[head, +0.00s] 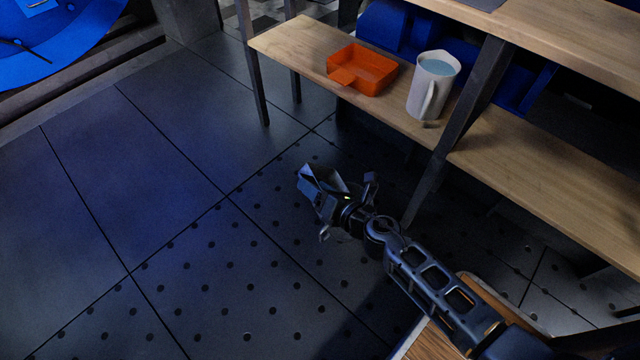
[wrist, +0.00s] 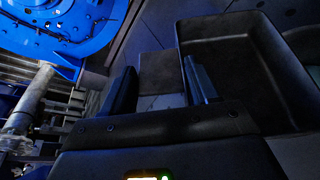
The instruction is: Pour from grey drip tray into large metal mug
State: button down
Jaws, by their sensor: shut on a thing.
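My gripper (head: 338,200) is out over the dark floor, in front of the shelf and well below and left of the mug. It is shut on the grey drip tray (head: 316,184), which looks tilted. In the wrist view the tray (wrist: 255,50) fills the upper right, with its tab (wrist: 158,65) between the fingers of my gripper (wrist: 160,85). I cannot see what the tray holds. The large mug (head: 432,90), pale with its handle toward me, stands upright on the wooden shelf and shows bluish liquid near its rim.
An orange tray (head: 362,70) with a tab sits left of the mug on the lower shelf (head: 530,150). A dark shelf post (head: 470,105) stands just right of the mug. Blue bins (head: 385,25) are behind. A big blue round housing (head: 50,40) is at upper left. The floor at left is clear.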

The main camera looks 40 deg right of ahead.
jog(key=shift+w+a+f+n+g+h, duration=0.3)
jog(key=shift+a+f+n, duration=0.15)
jog(key=shift+a+n, duration=0.15)
jog(key=a+f+n+h+p, duration=0.1)
jog(key=a+f+n+g+h+p, duration=0.1)
jog(key=n, duration=0.1)
jog(key=w+f+n+p, duration=0.1)
jog(key=f, duration=0.1)
jog(key=shift+a+n+h, duration=0.4)
notch_tip(320, 180, up, 10)
jog(key=p, duration=1)
